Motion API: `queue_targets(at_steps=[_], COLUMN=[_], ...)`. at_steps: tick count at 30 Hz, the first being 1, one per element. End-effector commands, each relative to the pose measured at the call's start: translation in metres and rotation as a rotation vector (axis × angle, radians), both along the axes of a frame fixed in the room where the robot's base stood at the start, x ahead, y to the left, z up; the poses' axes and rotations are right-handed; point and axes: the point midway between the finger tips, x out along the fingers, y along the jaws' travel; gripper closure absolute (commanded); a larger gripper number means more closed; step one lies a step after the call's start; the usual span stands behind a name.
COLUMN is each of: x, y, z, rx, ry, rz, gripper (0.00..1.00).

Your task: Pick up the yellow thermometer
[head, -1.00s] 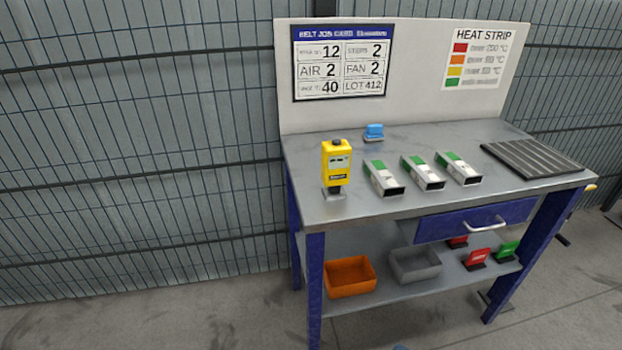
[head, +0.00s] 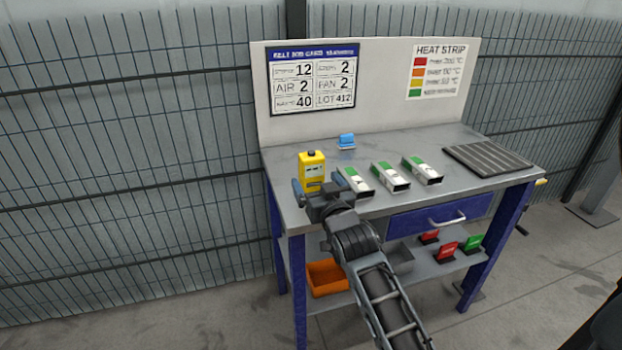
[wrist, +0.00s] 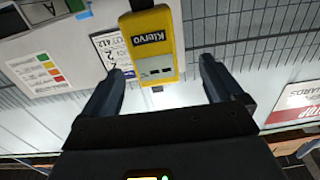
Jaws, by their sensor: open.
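The yellow thermometer (head: 312,166) stands upright at the left front of the table top. Its lower part is hidden behind my gripper in the head view. In the wrist view, the thermometer (wrist: 153,45) appears upside down, with a dark label and a small display. My gripper (head: 321,186) is open in front of the thermometer. In the wrist view, the open fingers (wrist: 160,72) stand left and right of the thermometer's display end, with a gap on each side. Nothing is held.
Several green-and-white metal pieces (head: 388,174) lie right of the thermometer. A blue object (head: 347,141) sits behind it. A dark ribbed mat (head: 487,157) is at the right. An orange bin (head: 326,279) is on the lower shelf. A back panel (head: 385,95) rises behind the table.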

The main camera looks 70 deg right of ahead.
Motion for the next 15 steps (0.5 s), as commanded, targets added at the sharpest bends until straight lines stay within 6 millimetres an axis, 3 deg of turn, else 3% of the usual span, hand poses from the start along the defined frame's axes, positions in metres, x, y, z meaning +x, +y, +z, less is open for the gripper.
queue_targets(at_steps=[15], x=[0.027], y=[-0.044], z=[0.012], rx=[-0.007], ry=[-0.002], rz=[-0.018], gripper=[0.06])
